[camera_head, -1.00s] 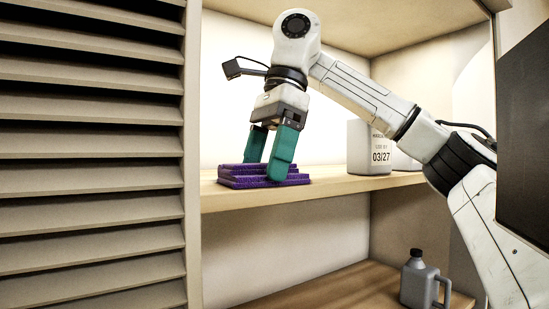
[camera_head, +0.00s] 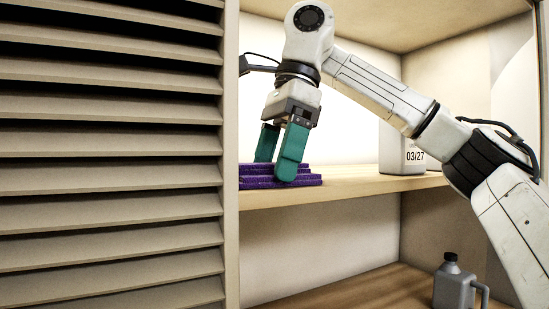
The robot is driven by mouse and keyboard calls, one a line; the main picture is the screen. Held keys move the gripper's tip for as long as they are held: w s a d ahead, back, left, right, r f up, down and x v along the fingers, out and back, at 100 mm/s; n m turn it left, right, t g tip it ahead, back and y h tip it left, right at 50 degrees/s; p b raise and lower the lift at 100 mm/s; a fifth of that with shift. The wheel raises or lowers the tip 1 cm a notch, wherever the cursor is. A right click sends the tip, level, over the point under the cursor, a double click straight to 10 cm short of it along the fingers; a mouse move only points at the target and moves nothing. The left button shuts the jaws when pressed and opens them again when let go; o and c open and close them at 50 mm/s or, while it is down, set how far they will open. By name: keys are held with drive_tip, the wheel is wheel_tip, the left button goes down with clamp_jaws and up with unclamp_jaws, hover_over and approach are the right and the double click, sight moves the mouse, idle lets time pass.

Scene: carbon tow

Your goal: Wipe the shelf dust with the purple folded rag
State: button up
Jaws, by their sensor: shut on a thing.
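The purple folded rag (camera_head: 310,180) lies flat on the upper wooden shelf (camera_head: 350,190), near its front edge. Its left end is cut off from view by the cabinet's upright. My gripper (camera_head: 278,172) points down with its teal fingers shut on the rag's raised upper folds. The front finger covers part of the rag. The rag appears to touch the shelf. I cannot make out any dust on the shelf.
A louvered panel (camera_head: 110,170) fills the left. A grey jug (camera_head: 453,287) stands on the lower shelf (camera_head: 370,290). Shelf between rag and container is clear.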

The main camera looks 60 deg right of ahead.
sight(325, 178)
drive_tip(key=shift+s+d+f, duration=0.1)
drive_tip(key=shift+s+d, duration=0.2)
drive_tip(key=shift+d, duration=0.55)
drive_tip(key=shift+s+d+f, duration=0.1)
drive_tip(key=shift+s+d, duration=0.2)
drive_tip(key=shift+d, duration=0.5)
drive_tip(key=shift+s+d+r, duration=0.1)
drive_tip(key=shift+s+d, duration=0.2)
drive_tip(key=shift+d, duration=0.6)
drive_tip(key=shift+s+d+r, duration=0.1)
drive_tip(key=shift+s+d, duration=0.15)
drive_tip(key=shift+d, duration=0.6)
drive_tip(key=shift+s+d+r, duration=0.1)
drive_tip(key=shift+s+d, duration=0.2)
drive_tip(key=shift+d, duration=0.6)
drive_tip(key=shift+s+d+f, duration=0.1)
drive_tip(key=shift+s+d, duration=0.15)
drive_tip(key=shift+d, duration=0.5)
drive_tip(key=shift+s+d+f, duration=0.1)
drive_tip(key=shift+s+d, duration=0.15)
drive_tip(key=shift+d, duration=0.5)
drive_tip(key=shift+w+a+r, duration=0.1)
drive_tip(key=shift+w+a, duration=0.4)
drive_tip(key=shift+a, duration=0.2)
drive_tip(key=shift+w+a, duration=0.45)
drive_tip(key=shift+a, duration=0.25)
